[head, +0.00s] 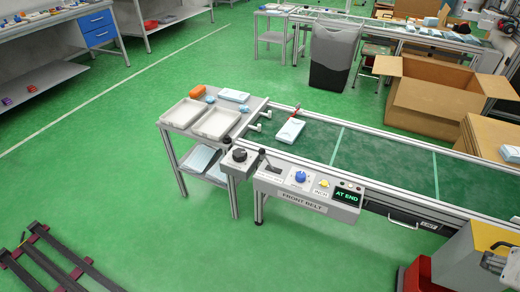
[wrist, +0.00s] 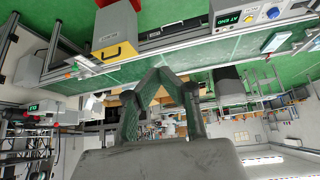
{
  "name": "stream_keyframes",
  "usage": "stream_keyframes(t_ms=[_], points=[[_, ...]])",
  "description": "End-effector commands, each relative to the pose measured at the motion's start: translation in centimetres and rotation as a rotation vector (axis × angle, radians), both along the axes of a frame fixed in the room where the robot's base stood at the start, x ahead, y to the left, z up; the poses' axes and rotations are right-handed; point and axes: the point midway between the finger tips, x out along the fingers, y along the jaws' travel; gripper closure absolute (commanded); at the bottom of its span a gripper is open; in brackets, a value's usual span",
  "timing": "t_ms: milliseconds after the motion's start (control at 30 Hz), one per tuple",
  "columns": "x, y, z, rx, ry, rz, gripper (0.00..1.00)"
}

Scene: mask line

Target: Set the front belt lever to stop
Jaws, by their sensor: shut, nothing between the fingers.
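The front belt panel (head: 305,198) is a light grey box on the near side of the belt, labelled FRONT BELT. Its lever (head: 261,153) has a black ball top and stands at the panel's left end; the labels by it are too small to read. A green display (head: 346,195) reads AT END. The display (wrist: 228,20) also shows upside down in the wrist view, at the top right; the lever is not visible there. My gripper (wrist: 158,76) is shut and empty, its fingertips together, apart from the panel. I cannot make it out in the head view.
A blue knob (head: 300,176) and a yellow button (head: 324,183) sit right of the lever. A black round knob (head: 239,155) stands left of it. A yellow-topped box (head: 480,250) stands at the right.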

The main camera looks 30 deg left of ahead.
Motion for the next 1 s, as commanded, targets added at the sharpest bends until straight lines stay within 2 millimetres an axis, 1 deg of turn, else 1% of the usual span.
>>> stream_keyframes(t_ms=[300, 367, 500, 567, 600, 633, 867, 1000], points=[[0.0, 0.0, 0.0, 0.0, 0.0, 0.0, 1.0], [0.0, 0.0, 0.0, 0.0, 0.0, 0.0, 0.93], [0.8, 0.5, 0.5, -0.008, 0.009, 0.021, 0.75], [1.6, 1.0, 1.0, -0.015, 0.017, 0.042, 0.67], [2.4, 1.5, 1.5, -0.022, 0.025, 0.06, 0.61], [2.9, 1.9, 1.8, -0.027, 0.032, 0.074, 0.58], [8.2, 6.0, 4.1, -0.082, 0.087, 0.201, 0.58], [11.4, 9.0, 4.9, -0.118, 0.119, 0.277, 0.58]])
